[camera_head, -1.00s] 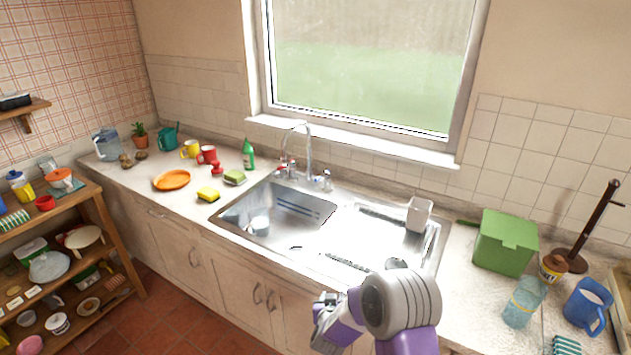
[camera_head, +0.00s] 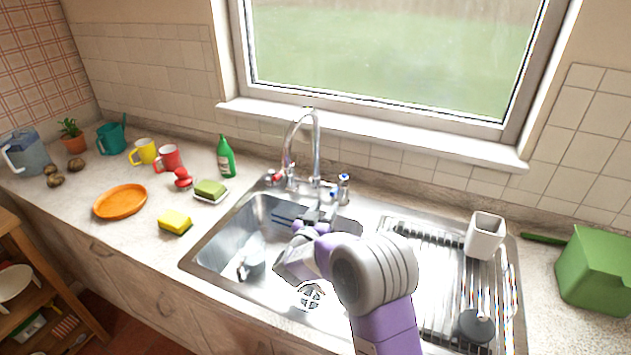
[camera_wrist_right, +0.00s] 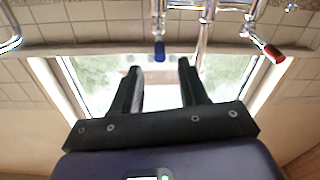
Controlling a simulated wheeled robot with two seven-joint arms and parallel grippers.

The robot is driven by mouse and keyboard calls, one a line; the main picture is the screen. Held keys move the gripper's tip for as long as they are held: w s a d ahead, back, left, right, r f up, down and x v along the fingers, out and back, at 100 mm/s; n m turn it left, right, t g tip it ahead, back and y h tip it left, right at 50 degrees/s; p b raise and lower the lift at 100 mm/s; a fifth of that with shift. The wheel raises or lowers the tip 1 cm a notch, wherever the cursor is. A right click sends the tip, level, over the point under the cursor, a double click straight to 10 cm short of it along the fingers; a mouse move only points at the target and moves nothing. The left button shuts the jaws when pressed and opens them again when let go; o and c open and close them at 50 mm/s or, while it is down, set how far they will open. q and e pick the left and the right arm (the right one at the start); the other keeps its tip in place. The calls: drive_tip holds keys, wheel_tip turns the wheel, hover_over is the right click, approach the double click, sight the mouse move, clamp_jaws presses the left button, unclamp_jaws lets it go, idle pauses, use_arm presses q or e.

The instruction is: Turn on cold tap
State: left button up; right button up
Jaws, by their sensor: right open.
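The cold tap (camera_head: 334,194) is a chrome handle with a blue tip, to the right of the spout on the back rim of the sink. In the right wrist view its blue tip (camera_wrist_right: 160,50) shows just beyond the gap between my fingertips. My right gripper (camera_head: 320,215) is open and empty over the back of the sink, close in front of the cold tap; in the wrist view its two dark fingers (camera_wrist_right: 160,66) stand apart. I cannot tell whether they touch the handle. The hot tap (camera_head: 275,178) has a red tip, left of the spout (camera_head: 316,145). My left gripper is out of view.
The steel sink (camera_head: 215,243) holds a cup (camera_head: 252,261) in its basin. A drainer with a white holder (camera_head: 485,236) is on the right. A sponge (camera_head: 175,222), green bottle (camera_head: 226,157) and mugs stand left. The window sill (camera_head: 380,133) is behind the taps.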

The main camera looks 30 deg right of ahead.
sight(334, 190)
drive_tip(key=shift+b+x, duration=0.55)
drive_tip(key=shift+x, duration=3.25)
drive_tip(key=shift+r, duration=0.1)
clamp_jaws()
